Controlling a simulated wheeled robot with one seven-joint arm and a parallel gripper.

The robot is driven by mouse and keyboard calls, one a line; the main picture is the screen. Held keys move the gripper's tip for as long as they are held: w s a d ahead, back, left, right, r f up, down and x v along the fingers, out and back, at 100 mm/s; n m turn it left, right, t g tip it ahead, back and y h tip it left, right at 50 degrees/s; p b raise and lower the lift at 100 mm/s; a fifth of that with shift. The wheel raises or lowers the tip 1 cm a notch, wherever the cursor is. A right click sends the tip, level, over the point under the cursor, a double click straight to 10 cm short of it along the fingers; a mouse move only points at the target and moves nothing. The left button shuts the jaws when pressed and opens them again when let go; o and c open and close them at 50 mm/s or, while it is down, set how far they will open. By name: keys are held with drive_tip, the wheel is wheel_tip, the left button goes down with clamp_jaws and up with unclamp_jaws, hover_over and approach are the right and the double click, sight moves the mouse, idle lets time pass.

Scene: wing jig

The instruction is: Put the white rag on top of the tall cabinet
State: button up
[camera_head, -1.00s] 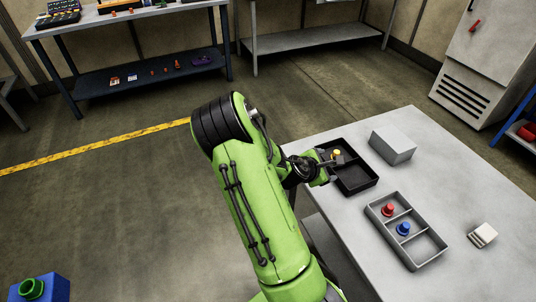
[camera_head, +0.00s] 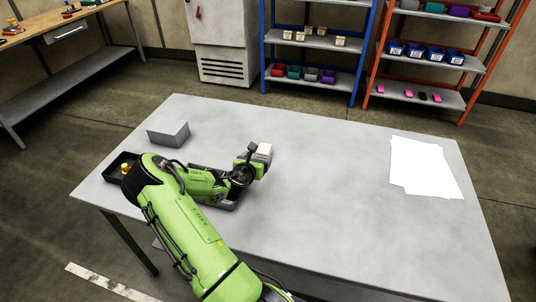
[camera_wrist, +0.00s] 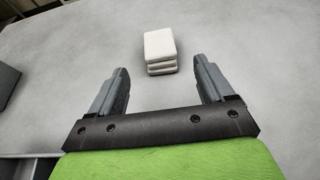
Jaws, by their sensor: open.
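The white rag (camera_head: 264,150) is a small folded stack on the grey table (camera_head: 320,190). In the wrist view the rag (camera_wrist: 160,48) lies just beyond the fingertips, roughly centred between them. My gripper (camera_head: 257,160) is low over the table beside the rag; its fingers (camera_wrist: 160,80) are apart with nothing between them. The tall cabinet (camera_head: 222,40) is light grey with a vent grille and a red handle. It stands on the floor behind the table; its top is out of view.
A grey box (camera_head: 168,133) and a dark tray (camera_head: 122,168) with a yellow piece (camera_head: 125,168) are at the table's left. My arm hides most of another tray. White sheets (camera_head: 422,165) lie at right. Blue (camera_head: 315,45) and orange (camera_head: 425,60) shelves stand behind. The table's middle is clear.

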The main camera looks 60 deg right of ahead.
sight(262, 153)
drive_tip(key=b+x, duration=0.1)
drive_tip(key=x, duration=0.7)
drive_tip(key=shift+a+f+b, duration=0.1)
drive_tip(key=shift+f+b, duration=0.1)
drive_tip(key=shift+b, duration=0.2)
drive_tip(key=shift+r, duration=0.1)
drive_tip(key=shift+c, duration=0.6)
drive_tip(key=c, duration=1)
wheel_tip(262, 153, up, 18)
drive_tip(key=p, duration=0.5)
drive_tip(key=shift+p, duration=0.4)
